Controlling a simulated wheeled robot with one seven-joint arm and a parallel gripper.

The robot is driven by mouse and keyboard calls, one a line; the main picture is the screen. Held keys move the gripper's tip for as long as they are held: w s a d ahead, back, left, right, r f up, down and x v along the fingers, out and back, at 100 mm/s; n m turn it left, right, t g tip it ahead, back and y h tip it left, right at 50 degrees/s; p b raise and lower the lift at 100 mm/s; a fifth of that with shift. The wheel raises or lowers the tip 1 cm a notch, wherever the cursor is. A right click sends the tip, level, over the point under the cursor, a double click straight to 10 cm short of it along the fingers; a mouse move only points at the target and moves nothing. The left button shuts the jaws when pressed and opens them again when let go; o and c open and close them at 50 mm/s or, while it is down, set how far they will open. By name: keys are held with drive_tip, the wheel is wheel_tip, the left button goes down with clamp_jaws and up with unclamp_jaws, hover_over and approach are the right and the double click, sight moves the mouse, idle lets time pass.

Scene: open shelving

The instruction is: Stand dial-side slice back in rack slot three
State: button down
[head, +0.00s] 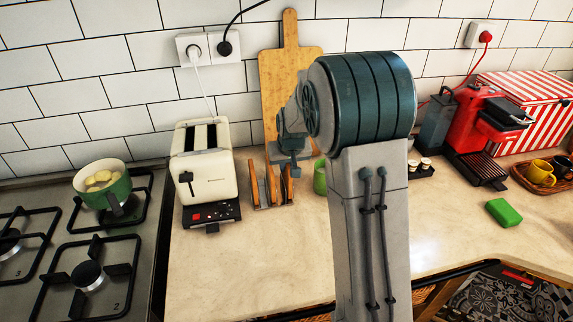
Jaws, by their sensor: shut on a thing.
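A cream toaster (205,170) stands left of the rack, with two dark slots on top and a lever and red-lit controls in front. No bread shows in its slots. A small toast rack (272,206) stands on the counter to its right, with several brown upright slices in it. The left slice (254,186) and the middle slice (271,184) stand apart. My gripper (294,172) points down over the rack's right end, shut on the right slice (287,186), which is upright among the rack's dividers. Its exact slot and whether it touches the bottom are too small to tell.
A wooden board (291,60) leans on the wall behind the rack. A green mug (320,177) stands close right of the rack, partly behind my arm. A hob with a green pot (104,188) is at left. A red coffee machine (470,120) is at right. The front counter is clear.

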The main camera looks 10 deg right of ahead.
drive_tip(key=c, duration=1.5)
unclamp_jaws()
drive_tip(key=shift+f, duration=0.1)
drive_tip(key=v, duration=1.1)
drive_tip(key=shift+w+b, duration=0.1)
drive_tip(key=shift+b, duration=0.25)
drive_tip(key=shift+s+r, duration=0.4)
drive_tip(key=shift+r, duration=0.2)
drive_tip(key=shift+g, duration=0.8)
drive_tip(key=s, duration=0.9)
drive_tip(key=s+f, duration=0.1)
drive_tip(key=s, duration=0.8)
drive_tip(key=s+f, duration=0.1)
drive_tip(key=s, duration=0.8)
drive_tip(key=shift+f, duration=0.2)
drive_tip(key=shift+a, duration=0.1)
